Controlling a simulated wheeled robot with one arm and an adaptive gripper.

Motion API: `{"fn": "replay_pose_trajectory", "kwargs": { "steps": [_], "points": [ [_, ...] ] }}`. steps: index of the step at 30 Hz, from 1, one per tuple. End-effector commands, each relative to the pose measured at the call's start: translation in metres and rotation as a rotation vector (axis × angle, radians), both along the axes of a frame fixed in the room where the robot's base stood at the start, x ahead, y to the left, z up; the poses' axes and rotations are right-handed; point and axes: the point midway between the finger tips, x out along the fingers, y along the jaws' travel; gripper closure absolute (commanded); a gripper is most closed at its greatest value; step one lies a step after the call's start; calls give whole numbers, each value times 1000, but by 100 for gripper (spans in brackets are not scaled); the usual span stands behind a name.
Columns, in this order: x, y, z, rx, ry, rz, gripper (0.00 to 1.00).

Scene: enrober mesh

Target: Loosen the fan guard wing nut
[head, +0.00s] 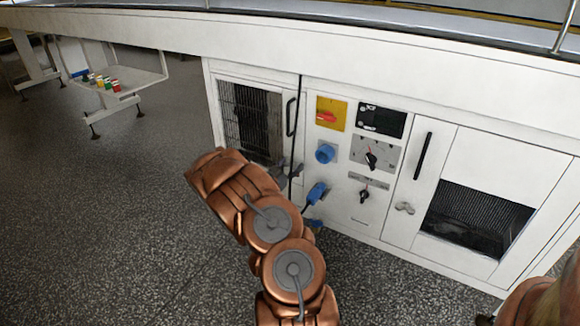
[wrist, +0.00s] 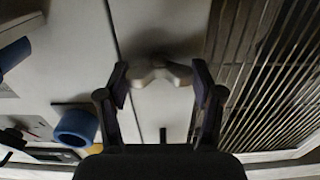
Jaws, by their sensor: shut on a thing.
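A pale grey wing nut (wrist: 160,74) sits on the white panel beside the slatted fan guard (wrist: 270,70). My gripper (wrist: 161,82) is shut on it, with one finger pad at each wing in the wrist view. In the head view my gripper (head: 288,170) is at the right edge of the left grille door (head: 250,120), and my arm and gripper hide the held wing nut. Another wing nut (head: 404,208) is on the panel beside the right dark grille (head: 475,218), apart from my gripper.
Blue sockets (head: 325,153) and a blue plug (head: 316,193) stick out close right of my gripper. A red and yellow switch (head: 328,115), rotary knobs (head: 371,158) and door handles (head: 422,156) are on the cabinet front.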

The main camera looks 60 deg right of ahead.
Motion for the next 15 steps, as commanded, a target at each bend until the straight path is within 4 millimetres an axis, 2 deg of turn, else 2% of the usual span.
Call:
{"fn": "replay_pose_trajectory", "kwargs": {
  "steps": [1, 6, 15],
  "points": [
    [0, 0, 0, 0, 0, 0, 52],
    [0, 0, 0, 0, 0, 0, 69],
    [0, 0, 2, -2, 36, -1, 69]
  ]
}}
